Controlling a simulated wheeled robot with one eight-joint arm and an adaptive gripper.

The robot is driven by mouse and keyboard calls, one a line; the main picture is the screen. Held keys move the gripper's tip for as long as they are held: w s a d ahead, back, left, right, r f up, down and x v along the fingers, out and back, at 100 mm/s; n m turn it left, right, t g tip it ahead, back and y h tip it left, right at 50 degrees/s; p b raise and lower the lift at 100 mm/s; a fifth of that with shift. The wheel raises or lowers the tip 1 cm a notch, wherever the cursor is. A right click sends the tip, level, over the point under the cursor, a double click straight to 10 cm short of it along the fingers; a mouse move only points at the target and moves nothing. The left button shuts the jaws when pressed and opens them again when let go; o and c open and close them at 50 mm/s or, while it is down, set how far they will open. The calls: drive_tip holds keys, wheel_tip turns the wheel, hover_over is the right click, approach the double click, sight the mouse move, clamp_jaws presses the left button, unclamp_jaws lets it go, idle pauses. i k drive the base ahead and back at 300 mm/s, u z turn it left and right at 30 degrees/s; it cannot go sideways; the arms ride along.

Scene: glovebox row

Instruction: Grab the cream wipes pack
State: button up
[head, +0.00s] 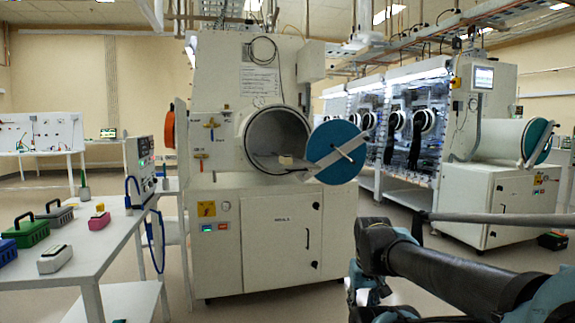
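A small cream block (286,160), which looks like the cream wipes pack, lies on the tray (262,162) inside the round chamber opening (280,135) of the white cabinet in the middle. It is too small to read any label. The chamber's round blue door (338,152) is swung open to the right of the opening. My dark arm shows at the lower right, well apart from the block. I cannot make out my gripper's fingers.
Glovebox units (410,110) stand behind right. Floor before the cabinet is clear.

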sight(285, 159)
drive_tip(key=i, duration=1)
